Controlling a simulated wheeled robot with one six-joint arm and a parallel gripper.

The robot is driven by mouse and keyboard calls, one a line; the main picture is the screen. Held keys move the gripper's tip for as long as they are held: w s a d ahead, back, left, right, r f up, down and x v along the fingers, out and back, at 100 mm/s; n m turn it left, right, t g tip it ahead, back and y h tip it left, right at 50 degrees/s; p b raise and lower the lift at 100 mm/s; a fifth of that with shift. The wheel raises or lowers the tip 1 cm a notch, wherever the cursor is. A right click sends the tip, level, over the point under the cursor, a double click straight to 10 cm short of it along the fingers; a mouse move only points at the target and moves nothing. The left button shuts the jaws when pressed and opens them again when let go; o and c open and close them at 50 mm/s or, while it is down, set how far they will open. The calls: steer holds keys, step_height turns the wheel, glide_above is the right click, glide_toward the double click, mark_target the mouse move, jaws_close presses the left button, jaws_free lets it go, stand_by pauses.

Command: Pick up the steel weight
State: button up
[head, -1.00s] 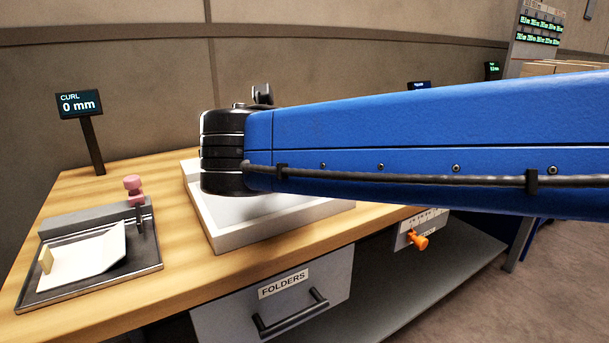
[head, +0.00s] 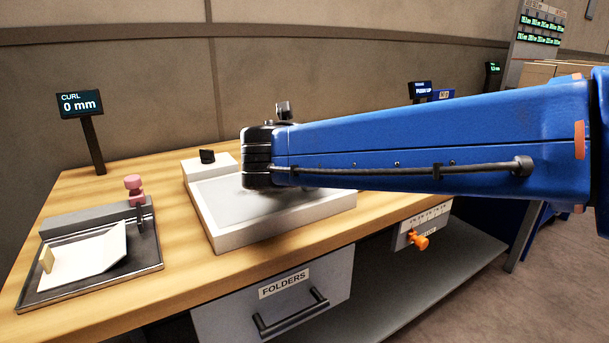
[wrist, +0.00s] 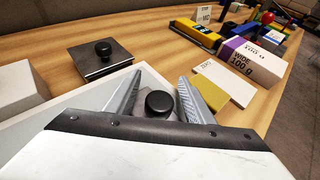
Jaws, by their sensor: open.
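In the wrist view, my gripper (wrist: 161,77) is open, with its two grey fingers spread over the white tray (wrist: 75,110). A round black knob (wrist: 158,103) shows between the fingers, with a patch of grey beneath it. It looks like the top of the steel weight, but most of its body is hidden. I cannot tell whether the fingers touch it. A dark square plate with a black knob (wrist: 103,55) stands apart on the wood to the left. In the head view, my wrist covers the fingers and the weight over the tray (head: 230,238).
In the wrist view, a purple and white box (wrist: 252,62), a yellow block (wrist: 205,88) and a black and yellow item (wrist: 195,34) stand beyond the tray. In the head view, a grey fixture with paper (head: 88,255) sits left and a CURL display (head: 80,104) behind.

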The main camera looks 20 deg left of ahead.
steer(key=shift+c, duration=0.6)
jaws_close()
